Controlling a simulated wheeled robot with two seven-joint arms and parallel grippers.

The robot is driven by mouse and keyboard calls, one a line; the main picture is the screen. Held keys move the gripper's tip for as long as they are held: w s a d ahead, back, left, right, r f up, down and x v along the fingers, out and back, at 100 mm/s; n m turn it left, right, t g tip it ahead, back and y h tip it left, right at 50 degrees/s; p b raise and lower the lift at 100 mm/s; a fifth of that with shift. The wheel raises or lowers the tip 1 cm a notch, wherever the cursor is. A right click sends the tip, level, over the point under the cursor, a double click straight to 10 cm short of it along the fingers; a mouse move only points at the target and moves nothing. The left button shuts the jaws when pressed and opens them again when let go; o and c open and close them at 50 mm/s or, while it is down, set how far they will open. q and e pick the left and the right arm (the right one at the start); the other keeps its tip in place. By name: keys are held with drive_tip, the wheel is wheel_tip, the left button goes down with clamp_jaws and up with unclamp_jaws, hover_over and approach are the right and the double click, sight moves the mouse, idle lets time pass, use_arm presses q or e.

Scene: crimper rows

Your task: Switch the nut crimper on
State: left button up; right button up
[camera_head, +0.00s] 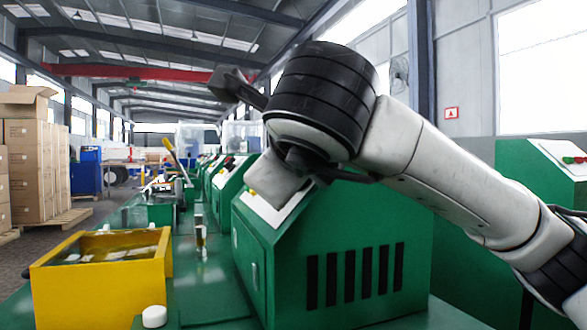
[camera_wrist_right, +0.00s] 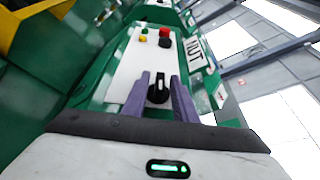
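The nut crimper is the green machine (camera_head: 340,255) at the centre of the head view, with black vent slots. Its sloped white panel (camera_wrist_right: 122,66) and the NUT label (camera_wrist_right: 195,58) show in the right wrist view. A black rotary knob (camera_wrist_right: 158,88) sits low on the panel, its pointer along the line of the fingers. My right gripper (camera_wrist_right: 160,75) is open, its two purple fingers on either side of the knob with a narrow gap. I cannot tell whether they touch it. In the head view my arm hides the knob and fingers. My left gripper is out of view.
A yellow bin (camera_head: 100,285) and a white cylinder (camera_head: 154,316) stand left of the crimper. More green machines line up behind; another (camera_head: 545,185) stands right.

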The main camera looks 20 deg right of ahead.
drive_tip(key=shift+s, duration=0.1)
drive_tip(key=v, duration=1)
drive_tip(key=shift+p, duration=0.3)
